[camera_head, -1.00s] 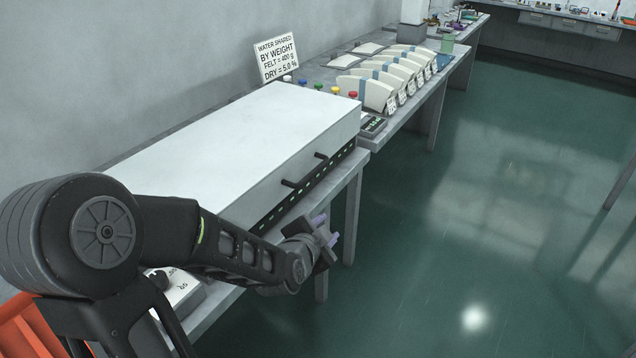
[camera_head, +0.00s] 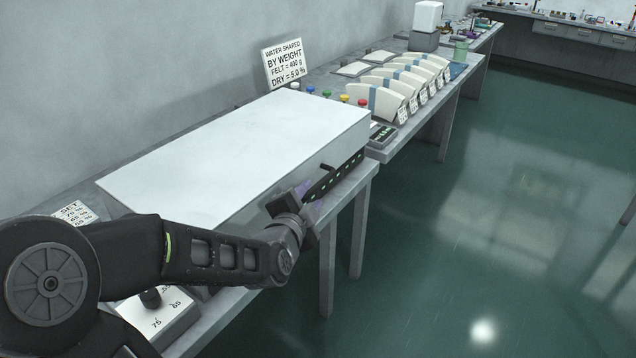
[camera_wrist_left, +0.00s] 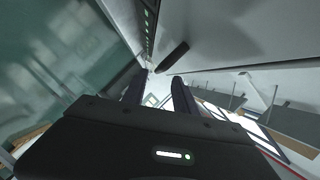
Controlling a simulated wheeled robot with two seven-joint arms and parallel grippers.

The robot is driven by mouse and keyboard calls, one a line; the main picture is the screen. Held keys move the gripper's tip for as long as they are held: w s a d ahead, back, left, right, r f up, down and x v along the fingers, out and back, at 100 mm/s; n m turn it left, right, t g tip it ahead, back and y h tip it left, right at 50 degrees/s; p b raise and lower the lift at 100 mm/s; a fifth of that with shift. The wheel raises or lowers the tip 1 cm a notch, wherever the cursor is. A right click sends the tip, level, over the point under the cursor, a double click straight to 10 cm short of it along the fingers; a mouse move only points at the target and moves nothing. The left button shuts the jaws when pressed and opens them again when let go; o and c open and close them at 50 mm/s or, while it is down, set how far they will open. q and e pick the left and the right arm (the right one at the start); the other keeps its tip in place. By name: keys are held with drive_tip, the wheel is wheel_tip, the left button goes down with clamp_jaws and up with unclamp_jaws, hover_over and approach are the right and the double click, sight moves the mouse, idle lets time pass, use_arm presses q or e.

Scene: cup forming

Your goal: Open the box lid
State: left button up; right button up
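The white box (camera_head: 240,150) lies on the grey bench with its flat lid down. A dark bar handle (camera_head: 321,182) sits on its front face. The handle also shows in the left wrist view (camera_wrist_left: 172,57), ahead of the fingers. My left gripper (camera_head: 304,192) is beside the near end of the handle, at the box's front. In the left wrist view its two dark fingers (camera_wrist_left: 156,92) are apart with nothing seen between them. The gripper partly hides the front face, so contact with the handle cannot be told. My right gripper is not in view.
A panel with 75 and 65 marks (camera_head: 160,315) and a SET card (camera_head: 74,212) are at the near left. Coloured knobs (camera_head: 326,93), a sign (camera_head: 284,62) and white fan-shaped pieces (camera_head: 385,98) stand behind. The floor right of the bench is clear.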

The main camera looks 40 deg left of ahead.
sight(316, 189)
use_arm(q)
drive_tip(key=shift+w+a+r+p, duration=0.1)
drive_tip(key=shift+w+r+p, duration=0.05)
drive_tip(key=shift+w+p, duration=0.2)
drive_tip(key=shift+w+a+p, duration=0.2)
drive_tip(key=shift+w+p, duration=0.4)
drive_tip(key=shift+p, duration=0.4)
drive_tip(key=x, duration=0.4)
drive_tip(key=shift+f, duration=0.45)
drive_tip(key=shift+w+a+f, duration=0.1)
drive_tip(key=shift+w+a, duration=0.1)
drive_tip(key=shift+w, duration=0.35)
drive_tip(key=shift+c, duration=0.5)
clamp_jaws()
